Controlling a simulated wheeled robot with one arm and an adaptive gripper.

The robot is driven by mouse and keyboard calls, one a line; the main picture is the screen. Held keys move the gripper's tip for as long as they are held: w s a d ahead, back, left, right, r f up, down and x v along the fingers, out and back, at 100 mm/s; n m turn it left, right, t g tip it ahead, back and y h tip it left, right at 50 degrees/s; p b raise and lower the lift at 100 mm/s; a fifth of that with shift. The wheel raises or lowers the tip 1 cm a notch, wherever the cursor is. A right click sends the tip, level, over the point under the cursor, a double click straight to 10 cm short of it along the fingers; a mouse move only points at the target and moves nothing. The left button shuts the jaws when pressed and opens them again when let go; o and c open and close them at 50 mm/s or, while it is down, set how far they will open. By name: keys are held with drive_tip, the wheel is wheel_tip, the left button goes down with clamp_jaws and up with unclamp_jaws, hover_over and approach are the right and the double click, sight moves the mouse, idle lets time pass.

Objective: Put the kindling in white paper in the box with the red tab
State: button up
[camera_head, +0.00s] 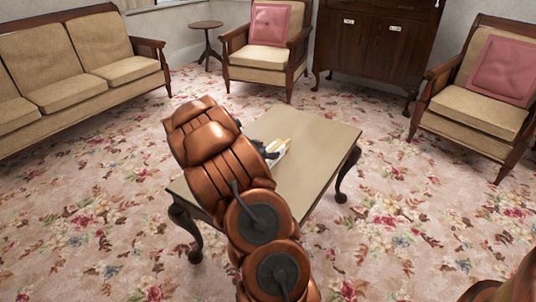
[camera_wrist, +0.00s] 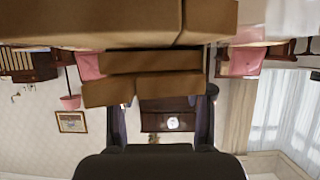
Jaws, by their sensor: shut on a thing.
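The kindling in white paper shows in the head view as pale sticks with a white wrap (camera_head: 278,152), just right of my arm's end and over the coffee table. In the wrist view, brown wooden sticks (camera_wrist: 150,62) fill the top, very close to the camera. My gripper (camera_wrist: 162,105) has its two dark fingers reaching up to these sticks and is shut on the kindling. My arm hides most of the gripper and part of the bundle in the head view. I cannot make out a box with a red tab in either view.
The coffee table (camera_head: 318,140) has a bare top right of my arm. A sofa (camera_head: 75,75) stands at left. Armchairs (camera_head: 262,62) with pink cushions, a small round side table (camera_head: 206,26) and a dark cabinet (camera_head: 375,45) stand behind. Floral carpet is open around the table.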

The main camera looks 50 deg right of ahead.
drive_tip(key=o, duration=1.3)
drive_tip(key=shift+f, duration=0.1)
drive_tip(key=shift+a+r, duration=0.3)
drive_tip(key=shift+r, duration=0.05)
drive_tip(key=p+v, duration=0.3)
drive_tip(key=v, duration=0.8)
drive_tip(key=shift+a, duration=0.2)
